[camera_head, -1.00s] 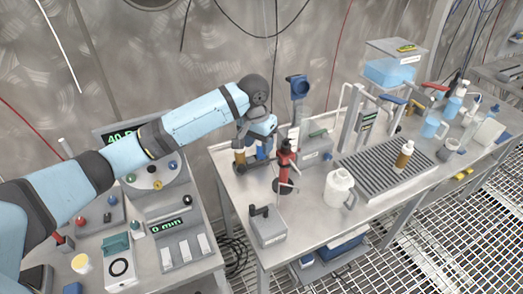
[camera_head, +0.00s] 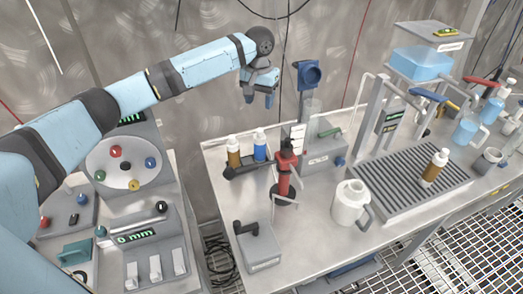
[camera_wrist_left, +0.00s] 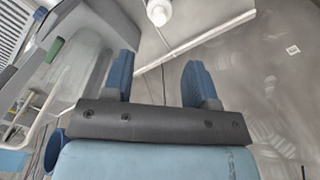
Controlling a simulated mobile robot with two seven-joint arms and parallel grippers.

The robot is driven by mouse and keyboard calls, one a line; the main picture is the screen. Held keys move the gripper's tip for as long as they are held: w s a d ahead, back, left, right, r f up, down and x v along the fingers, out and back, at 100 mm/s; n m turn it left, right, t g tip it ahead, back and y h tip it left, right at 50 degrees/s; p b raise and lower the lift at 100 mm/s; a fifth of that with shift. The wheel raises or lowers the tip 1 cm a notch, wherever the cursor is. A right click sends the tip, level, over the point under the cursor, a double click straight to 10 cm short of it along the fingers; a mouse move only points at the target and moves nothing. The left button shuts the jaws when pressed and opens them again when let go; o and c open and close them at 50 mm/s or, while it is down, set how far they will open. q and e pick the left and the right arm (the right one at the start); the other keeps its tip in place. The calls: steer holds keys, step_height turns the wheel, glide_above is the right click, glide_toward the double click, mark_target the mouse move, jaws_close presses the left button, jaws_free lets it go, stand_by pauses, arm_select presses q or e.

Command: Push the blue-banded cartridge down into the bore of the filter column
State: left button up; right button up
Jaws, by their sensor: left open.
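My left gripper (camera_head: 258,98) is open and empty in the head view, in the air above and behind two capped cylinders. Its two blue fingers stand apart with nothing between them in the left wrist view (camera_wrist_left: 158,85). The blue cylinder with a white top (camera_head: 259,147) looks like the blue-banded cartridge. It stands upright beside an amber one with a white top (camera_head: 233,153), at a dark holder on the steel table. Just right of them is a red upright body with a black top (camera_head: 284,168). I cannot tell which part is the filter column or see a bore. My right gripper is not in view.
A blue-headed stand (camera_head: 308,75) rises close right of my left gripper. A white jug (camera_head: 349,204), a ribbed tray (camera_head: 410,190) with an amber bottle (camera_head: 435,167), and a grey box (camera_head: 258,246) occupy the table (camera_head: 320,250). A control console (camera_head: 150,235) stands left.

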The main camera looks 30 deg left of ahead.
mark_target(260, 130)
arm_select(q)
step_height(260, 130, down, 10)
steer(key=shift+s+f, duration=0.1)
jaws_close()
stand_by(0.5)
